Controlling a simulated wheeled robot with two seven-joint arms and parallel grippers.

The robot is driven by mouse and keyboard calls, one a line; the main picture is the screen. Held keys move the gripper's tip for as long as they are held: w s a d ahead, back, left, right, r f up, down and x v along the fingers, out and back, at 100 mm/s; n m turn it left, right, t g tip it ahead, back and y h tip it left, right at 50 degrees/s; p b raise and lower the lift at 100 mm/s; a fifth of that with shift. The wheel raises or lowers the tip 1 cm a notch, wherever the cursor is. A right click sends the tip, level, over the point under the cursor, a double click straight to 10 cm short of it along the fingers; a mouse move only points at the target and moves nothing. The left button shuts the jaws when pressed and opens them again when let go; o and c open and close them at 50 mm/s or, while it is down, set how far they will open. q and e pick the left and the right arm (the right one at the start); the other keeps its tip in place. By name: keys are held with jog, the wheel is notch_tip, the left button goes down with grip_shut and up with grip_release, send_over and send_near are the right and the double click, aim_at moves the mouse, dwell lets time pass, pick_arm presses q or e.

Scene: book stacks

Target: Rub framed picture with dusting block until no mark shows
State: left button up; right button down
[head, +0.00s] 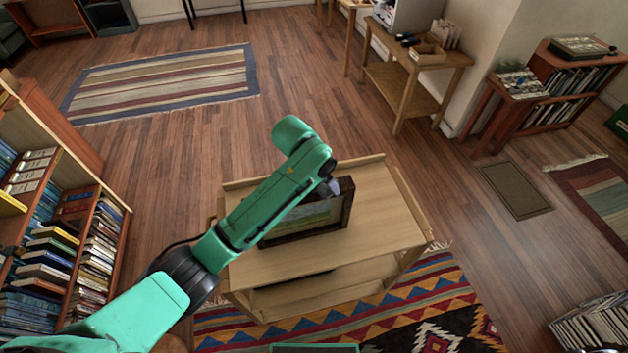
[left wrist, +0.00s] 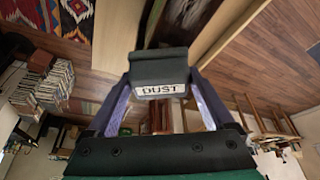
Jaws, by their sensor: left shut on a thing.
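The framed picture (head: 312,220) stands upright on the wooden cart (head: 393,225) in the head view, dark-framed with a green image. My left arm crosses in front of part of it, and I cannot tell whether a mark shows on it. My left gripper (head: 334,187) is at the upper right part of the picture, mostly hidden by its own wrist. In the left wrist view it is shut on the dark dusting block (left wrist: 160,68), which has a "DUST" label. The block is close to the picture, but I cannot tell whether they touch. My right gripper is not in view.
The cart top has free room right of the picture. A patterned rug (head: 420,310) lies under and in front of the cart. A bookshelf (head: 50,230) stands at the left. A side table (head: 410,85) stands behind to the right, with open floor between.

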pick_arm(q)
jog(key=shift+w+d, duration=0.3)
jog(key=shift+d, duration=0.65)
jog(key=shift+s+a, duration=0.25)
jog(key=shift+a, duration=0.7)
jog(key=shift+s+a, duration=0.25)
jog(key=shift+a, duration=0.65)
jog(key=shift+s+a+f, duration=0.1)
jog(key=shift+s+a, duration=0.2)
jog(key=shift+a, duration=0.6)
jog(key=shift+s+a+f, duration=0.1)
jog(key=shift+s+a, duration=0.2)
jog(key=shift+a, duration=0.55)
jog(key=shift+s+a+r, duration=0.1)
jog(key=shift+s+a, duration=0.15)
jog(key=shift+a, duration=0.75)
jog(key=shift+s+a+r, duration=0.1)
jog(key=shift+s+a, duration=0.2)
jog(key=shift+a, duration=0.75)
jog(key=shift+s+a+r, duration=0.1)
jog(key=shift+s+a, duration=0.15)
jog(key=shift+a, duration=0.75)
jog(key=shift+s+a+f, duration=0.1)
jog(key=shift+s+a, duration=0.15)
jog(key=shift+a, duration=0.5)
jog(key=shift+s+a+f, duration=0.1)
jog(key=shift+s+a, duration=0.1)
jog(key=shift+a, duration=0.55)
jog(key=shift+r, duration=3.05)
jog(key=shift+r, duration=1.55)
